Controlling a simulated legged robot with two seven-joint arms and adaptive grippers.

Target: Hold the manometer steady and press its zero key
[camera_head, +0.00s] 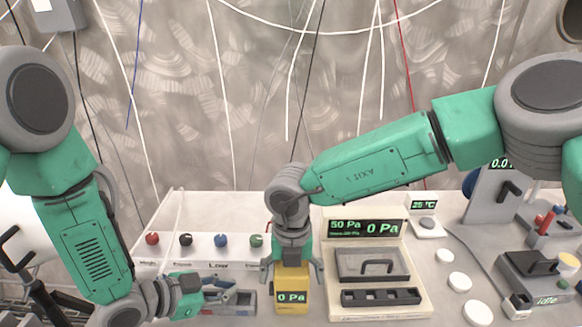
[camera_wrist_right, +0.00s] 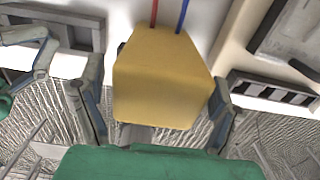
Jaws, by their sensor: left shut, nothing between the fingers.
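The yellow manometer (camera_head: 291,299) stands upright on the bench and its small screen reads 0 Pa. It also shows in the right wrist view (camera_wrist_right: 165,85), with a red and a blue tube at its far end. My right gripper (camera_head: 292,272) points down over it with its fingers spread on either side. The fingers look apart from its sides, so it is open around the manometer. My left gripper (camera_head: 228,292) is shut and empty, just left of the manometer. The zero key cannot be made out.
A grey slotted holder (camera_head: 240,308) lies beneath my left gripper. Right of the manometer stands a cream panel (camera_head: 420,300) with a display reading 50 Pa and 0 Pa. Coloured knobs (camera_head: 220,240) line the back left. White discs (camera_head: 458,280) lie on the right.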

